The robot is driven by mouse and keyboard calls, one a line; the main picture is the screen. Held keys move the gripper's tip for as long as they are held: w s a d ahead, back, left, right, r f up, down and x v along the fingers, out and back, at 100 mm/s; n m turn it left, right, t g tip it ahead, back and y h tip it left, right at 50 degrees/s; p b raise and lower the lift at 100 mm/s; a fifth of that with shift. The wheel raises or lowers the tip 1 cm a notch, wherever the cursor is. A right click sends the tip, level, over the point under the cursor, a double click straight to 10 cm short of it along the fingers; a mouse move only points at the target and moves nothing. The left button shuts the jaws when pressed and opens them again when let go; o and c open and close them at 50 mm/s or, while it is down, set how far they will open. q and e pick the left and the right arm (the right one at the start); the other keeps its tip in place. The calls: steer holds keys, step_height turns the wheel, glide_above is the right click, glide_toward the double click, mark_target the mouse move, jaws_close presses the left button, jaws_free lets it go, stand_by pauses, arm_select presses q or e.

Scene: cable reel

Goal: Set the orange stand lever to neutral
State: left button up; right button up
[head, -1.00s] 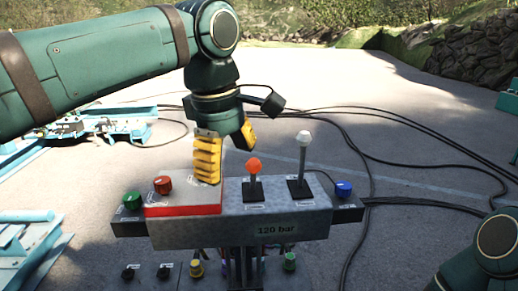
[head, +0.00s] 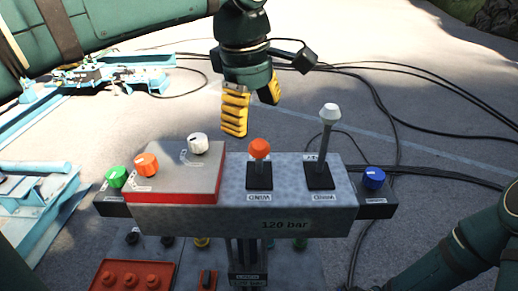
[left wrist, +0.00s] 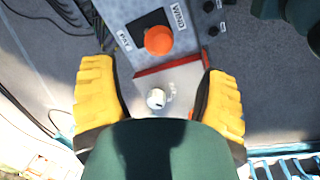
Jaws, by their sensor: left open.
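The orange-knobbed lever (head: 259,150) stands in a black slotted plate on the grey console (head: 290,222). It looks close to upright in the head view; its exact tilt is hard to tell. The left wrist view shows its knob (left wrist: 159,40) from above, with labels "WIND" and "PAY" beside the slot. My left gripper (head: 252,112) is open and empty, just above and left of the orange knob in the head view, apart from it. In the left wrist view its yellow fingers (left wrist: 160,72) spread wide, with the orange knob ahead of them. My right gripper is out of view.
A white-topped lever (head: 330,114) stands right of the orange one. A raised red-edged panel (head: 175,197) carries an orange-red knob (head: 147,165) and a white knob (head: 198,144). A green knob (head: 116,177) and a blue knob (head: 373,178) sit at the ends. Cables lie behind.

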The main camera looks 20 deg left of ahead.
mark_target(258, 140)
arm_select(q)
steer(key=f, duration=0.2)
steer(key=w+f, duration=0.1)
steer(key=f, duration=0.2)
steer(key=f+b, duration=0.1)
steer(key=f, duration=0.2)
steer(key=shift+w+d+f, duration=0.15)
steer(key=shift+w+d, duration=0.05)
steer(key=shift+d, duration=0.05)
